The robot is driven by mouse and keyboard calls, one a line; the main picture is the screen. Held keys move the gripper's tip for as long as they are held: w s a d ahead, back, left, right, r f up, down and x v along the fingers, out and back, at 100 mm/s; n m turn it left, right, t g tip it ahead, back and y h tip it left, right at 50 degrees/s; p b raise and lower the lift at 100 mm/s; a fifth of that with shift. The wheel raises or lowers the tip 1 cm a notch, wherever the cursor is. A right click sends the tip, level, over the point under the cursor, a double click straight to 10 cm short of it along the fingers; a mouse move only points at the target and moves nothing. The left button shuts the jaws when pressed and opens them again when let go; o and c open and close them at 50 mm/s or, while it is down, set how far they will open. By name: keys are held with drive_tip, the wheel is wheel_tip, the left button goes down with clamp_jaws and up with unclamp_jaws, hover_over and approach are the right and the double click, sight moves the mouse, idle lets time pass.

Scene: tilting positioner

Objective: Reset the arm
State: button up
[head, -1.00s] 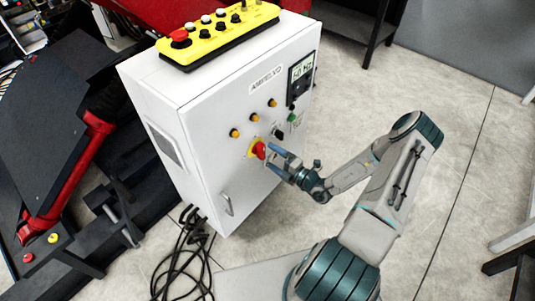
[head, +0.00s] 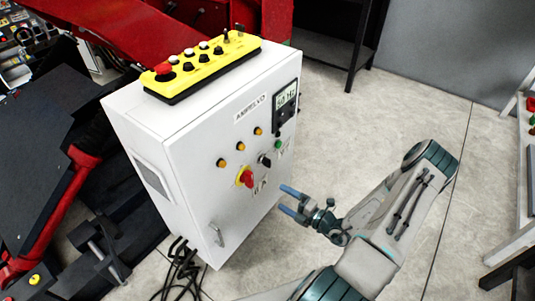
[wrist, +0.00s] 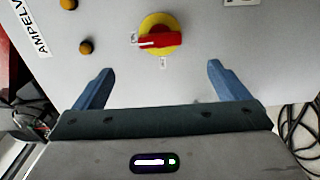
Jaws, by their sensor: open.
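My gripper (head: 291,200) is open and empty, with two blue fingers, in front of the right part of the white control cabinet (head: 190,190). It stands apart from the red rotary switch on a yellow disc (head: 246,178), to its lower right in the head view. In the wrist view the fingers (wrist: 155,88) point at the cabinet face, and the red switch (wrist: 160,40) lies beyond and between them, its handle roughly horizontal in that view. My arm is bent, with the forearm right of the cabinet.
A yellow button box (head: 205,66) with a red stop button lies on the cabinet top. Black cables (head: 178,275) lie on the floor at its foot. Dark machine parts with red arms stand on the left. Grey floor (head: 340,120) is free behind my arm.

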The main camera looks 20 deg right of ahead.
drive_tip(key=shift+r, duration=0.1)
drive_tip(key=s+a+r+n+g+p, duration=0.1)
drive_tip(key=s+a+r+n+g, duration=0.15)
drive_tip(key=r+n+g, duration=0.4)
drive_tip(key=s+a+r+n+g+p, duration=0.15)
drive_tip(key=a+r+n+g, duration=0.25)
drive_tip(key=r+n, duration=0.5)
drive_tip(key=s+a+r+n+g+p, duration=0.1)
drive_tip(key=s+a+r+n+g, duration=0.3)
drive_tip(key=n, duration=0.7)
drive_tip(key=s+d+r+n+t+h+p, duration=0.1)
drive_tip(key=s+r+n+h, duration=0.3)
drive_tip(key=r+n, duration=0.6)
drive_tip(key=s+r+n+t+h+p, duration=0.1)
drive_tip(key=s+r+n+h, duration=0.3)
drive_tip(key=r+n, duration=0.6)
drive_tip(key=h+p, duration=0.1)
drive_tip(key=h, duration=0.1)
drive_tip(key=shift+s+d+r+t+h, duration=0.2)
drive_tip(key=shift+d+t+h, duration=0.1)
drive_tip(key=shift+d+t, duration=0.05)
